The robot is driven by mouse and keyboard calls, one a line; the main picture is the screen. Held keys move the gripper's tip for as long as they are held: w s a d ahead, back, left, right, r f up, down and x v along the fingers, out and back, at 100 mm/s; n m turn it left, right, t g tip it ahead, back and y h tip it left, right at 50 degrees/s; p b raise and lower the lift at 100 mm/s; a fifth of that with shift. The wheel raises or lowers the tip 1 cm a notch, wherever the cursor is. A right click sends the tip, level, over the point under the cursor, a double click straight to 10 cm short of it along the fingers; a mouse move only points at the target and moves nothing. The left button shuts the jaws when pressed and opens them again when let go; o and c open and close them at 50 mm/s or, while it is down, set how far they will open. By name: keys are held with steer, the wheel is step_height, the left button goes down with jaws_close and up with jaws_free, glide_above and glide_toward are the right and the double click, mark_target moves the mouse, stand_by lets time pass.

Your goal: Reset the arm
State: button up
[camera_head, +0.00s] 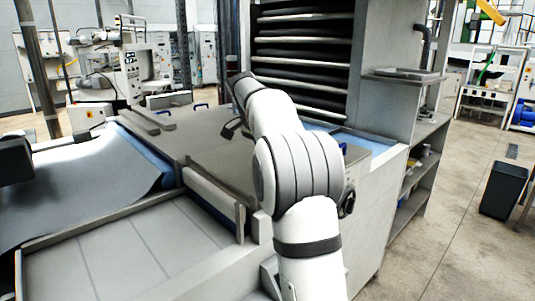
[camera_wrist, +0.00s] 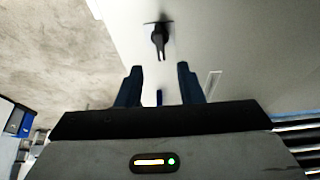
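My gripper (camera_wrist: 159,84) shows in the wrist view with its two dark fingers apart and nothing between them. A dark lever or knob (camera_wrist: 160,40) on a pale panel lies beyond the fingertips, roughly in line with the gap. I cannot tell the exact distance to it. In the head view my white arm rises from the bottom middle and bends up and left over the roller sheeter (camera_head: 205,135). My gripper cannot be made out there. A dark knob (camera_head: 348,203) sits on the sheeter's front panel, just right of my arm.
A grey sheet (camera_head: 90,180) lies over the left part of the machine. A rack of dark rollers (camera_head: 300,50) stands behind my arm. Open shelves (camera_head: 425,165) are at right. Clear floor (camera_head: 450,220) extends right to a black bin (camera_head: 503,190).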

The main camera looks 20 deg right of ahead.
stand_by(0.3)
steer(key=s+a+f+n+t+y, duration=0.1)
steer(key=s+a+n, duration=0.35)
steer(key=s, duration=0.45)
steer(key=s+a+f+n+y, duration=0.1)
steer(key=s+a+f+n, duration=0.1)
steer(key=s+a+n, duration=0.45)
steer(key=s+a+f+n+y, duration=0.1)
steer(key=s+a+f, duration=0.1)
steer(key=s+f, duration=0.3)
steer(key=s+a+f+n+t+y, duration=0.1)
steer(key=s+f, duration=0.5)
steer(key=s, duration=0.8)
steer(key=shift+s+a+n, duration=0.2)
steer(key=shift+a+n, duration=0.4)
steer(key=shift+a, duration=0.25)
steer(key=shift+o, duration=0.3)
